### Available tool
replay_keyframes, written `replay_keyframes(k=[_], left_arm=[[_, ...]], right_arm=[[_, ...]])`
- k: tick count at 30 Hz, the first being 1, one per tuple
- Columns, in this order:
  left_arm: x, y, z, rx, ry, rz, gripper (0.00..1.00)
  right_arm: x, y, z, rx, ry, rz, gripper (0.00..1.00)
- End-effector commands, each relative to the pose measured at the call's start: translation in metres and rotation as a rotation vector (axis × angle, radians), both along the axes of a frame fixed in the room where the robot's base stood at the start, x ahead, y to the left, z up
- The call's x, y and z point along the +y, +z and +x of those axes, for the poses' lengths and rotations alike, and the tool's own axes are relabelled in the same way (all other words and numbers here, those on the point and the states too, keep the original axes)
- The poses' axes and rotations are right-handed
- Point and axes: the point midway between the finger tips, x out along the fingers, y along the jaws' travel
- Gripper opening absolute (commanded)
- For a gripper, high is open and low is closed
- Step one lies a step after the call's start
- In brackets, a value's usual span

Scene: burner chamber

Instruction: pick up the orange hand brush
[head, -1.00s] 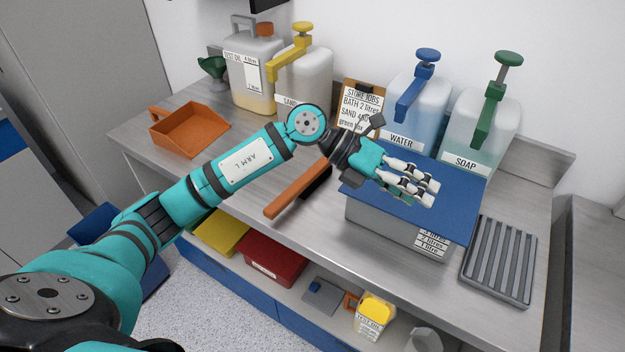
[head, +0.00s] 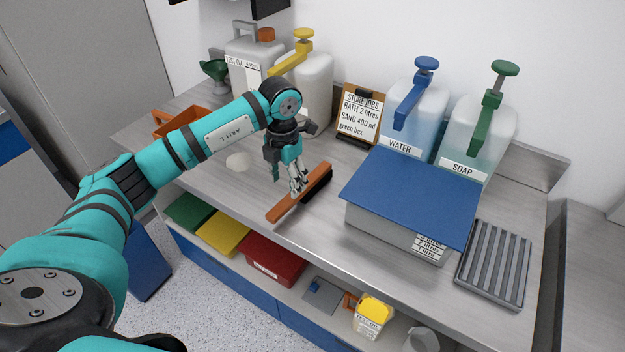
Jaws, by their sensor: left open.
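The orange hand brush (head: 284,209) lies on the steel bench near its front edge, its dark bristles (head: 318,184) along the far right part. My left gripper (head: 297,190) points down at the middle of the brush, its fingers open. The fingertips overlap the brush in the head view; I cannot tell whether they touch it. The fingers hide a small part of the handle. My right gripper is not in view.
A grey box with a blue lid (head: 415,195) stands right of the brush. A clipboard (head: 359,115) and the water (head: 415,120) and soap (head: 477,130) jugs stand behind. An orange dustpan (head: 172,124) sits left, partly behind my arm.

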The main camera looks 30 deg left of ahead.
Motion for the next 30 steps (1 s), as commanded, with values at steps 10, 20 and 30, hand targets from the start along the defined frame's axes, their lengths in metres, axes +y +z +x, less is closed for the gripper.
replay_keyframes(k=[10, 20, 30], left_arm=[[0.000, -0.030, -0.001, 0.003, 0.000, -0.002, 0.56], [0.000, -0.073, -0.001, 0.001, -0.001, -0.002, 0.56], [0.000, -0.075, -0.001, -0.001, -0.001, -0.002, 0.43]], right_arm=[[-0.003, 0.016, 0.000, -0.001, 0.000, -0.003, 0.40], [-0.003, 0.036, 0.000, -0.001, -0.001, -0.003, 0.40], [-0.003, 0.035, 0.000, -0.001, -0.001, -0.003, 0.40]])
